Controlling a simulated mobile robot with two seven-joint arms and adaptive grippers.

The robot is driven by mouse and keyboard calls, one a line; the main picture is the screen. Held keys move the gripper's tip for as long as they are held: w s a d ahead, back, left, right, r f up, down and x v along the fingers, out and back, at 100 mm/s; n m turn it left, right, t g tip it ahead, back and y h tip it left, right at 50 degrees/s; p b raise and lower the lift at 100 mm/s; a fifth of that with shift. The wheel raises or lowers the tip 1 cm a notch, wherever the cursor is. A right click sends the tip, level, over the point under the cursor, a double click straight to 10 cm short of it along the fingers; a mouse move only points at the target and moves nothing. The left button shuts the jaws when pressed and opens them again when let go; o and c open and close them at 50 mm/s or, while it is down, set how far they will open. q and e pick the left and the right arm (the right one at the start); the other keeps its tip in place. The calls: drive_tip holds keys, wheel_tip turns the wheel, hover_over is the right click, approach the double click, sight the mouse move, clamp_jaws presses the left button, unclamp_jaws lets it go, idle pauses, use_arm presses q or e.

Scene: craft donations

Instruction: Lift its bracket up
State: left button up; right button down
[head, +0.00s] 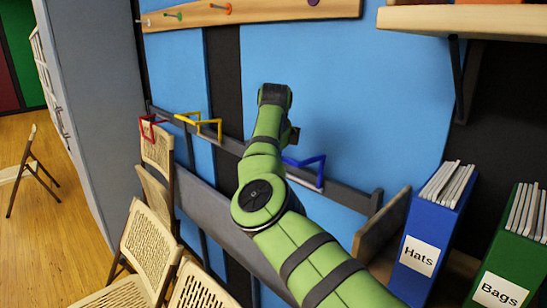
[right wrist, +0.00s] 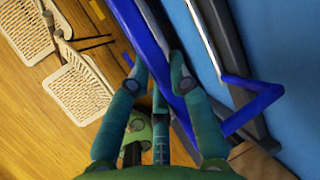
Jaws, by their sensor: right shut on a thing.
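A blue bracket (head: 309,165), a bent angular bar, is on the dark wall rail (head: 345,197); the arm hides its left part in the head view. In the right wrist view the blue bracket (right wrist: 143,35) runs down between the fingers, and its bent end reaches right. My right gripper (right wrist: 160,68) is shut on the blue bracket's bar. In the head view my right arm hides most of that gripper. A yellow bracket (head: 208,122) and a red bracket (head: 153,130) are farther left on the rail. My left gripper is not in view.
Folding chairs (head: 149,240) stand below the rail at left. A blue Hats binder (head: 433,230) and a green Bags binder (head: 508,265) stand at right. A wooden shelf (head: 460,20) juts out above them.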

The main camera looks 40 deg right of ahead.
drive_tip(key=shift+d+r, duration=0.25)
drive_tip(key=shift+r, duration=0.15)
drive_tip(key=c, duration=1.1)
unclamp_jaws()
drive_tip(key=shift+a, duration=0.1)
drive_tip(key=v, duration=1.2)
drive_tip(key=shift+s+f, duration=0.1)
drive_tip(key=shift+f, duration=0.05)
